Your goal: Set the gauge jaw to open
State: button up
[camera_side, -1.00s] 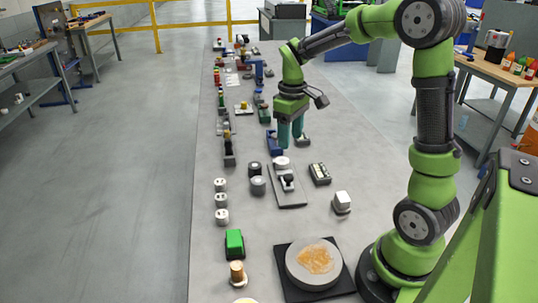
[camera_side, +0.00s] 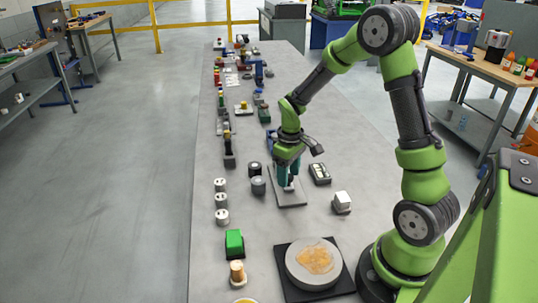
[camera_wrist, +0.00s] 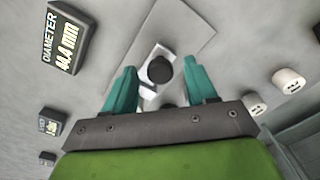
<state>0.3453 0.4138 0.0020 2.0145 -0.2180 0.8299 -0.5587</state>
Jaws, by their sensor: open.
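The gauge (camera_side: 290,198) is a grey plate on the table with a small jaw mechanism on it. In the wrist view its pale plate (camera_wrist: 190,30) carries a light metal part with a round black knob (camera_wrist: 159,69). My gripper (camera_side: 287,184) is low over the gauge and hides most of the mechanism in the side view. In the wrist view my gripper (camera_wrist: 160,88) has its teal fingers apart, one on each side of the knob, with visible gaps. I cannot tell whether the gauge jaw is open or closed.
A display reading DIAMETER 44.4 mm (camera_wrist: 68,38) stands beside the gauge. A dark box with light tops (camera_side: 320,173) and a white block (camera_side: 342,202) are to the right. Dark and grey cylinders (camera_side: 258,186) and several white cylinders (camera_side: 221,200) are to the left.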

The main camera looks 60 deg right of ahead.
grip_shut()
jog(key=shift+s+a, duration=1.45)
jog(key=shift+a, duration=0.1)
grip_release()
jog(key=shift+d, duration=0.1)
notch_tip(320, 180, up, 17)
jog(key=s+a+r+m+t+y, duration=0.1)
jog(key=s+a+m+t, duration=0.1)
jog(key=a, duration=0.4)
jog(key=s+a+r+m+t+y, duration=0.1)
jog(key=s+a+r+m+t, duration=0.1)
jog(key=s+a+t, duration=0.3)
jog(key=shift+s+a+r, duration=0.15)
jog(key=shift+s+a, duration=0.7)
jog(key=shift+a, duration=0.15)
